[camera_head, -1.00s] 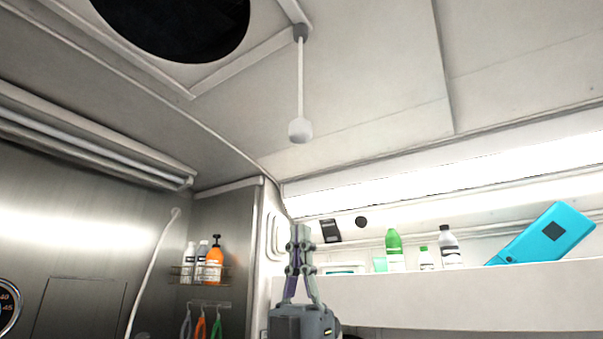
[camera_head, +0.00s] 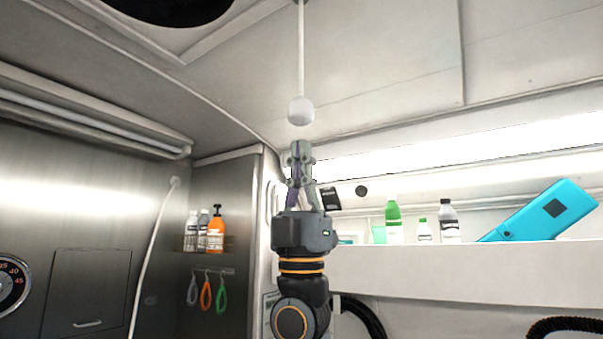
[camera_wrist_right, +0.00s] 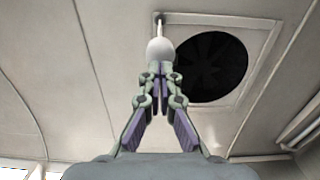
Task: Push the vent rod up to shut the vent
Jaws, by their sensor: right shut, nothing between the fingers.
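The vent rod (camera_head: 301,60) is a thin white rod hanging from the ceiling, with a round white knob (camera_head: 300,111) at its lower end. The dark round vent (camera_head: 178,8) is partly cut off at the top of the head view; the wrist view shows the vent (camera_wrist_right: 211,67) in its square frame. My right gripper (camera_head: 301,146) is shut and empty, pointing up just below the knob. In the wrist view the fingertips (camera_wrist_right: 160,68) overlap the lower part of the knob (camera_wrist_right: 160,50); I cannot tell whether they touch. My left gripper is not in view.
A white shelf (camera_head: 450,268) on the right holds several bottles and a tilted blue box (camera_head: 540,212). A wire rack (camera_head: 192,243) with bottles is on the left wall, above hanging coloured loops (camera_head: 206,294). The air around the knob is clear.

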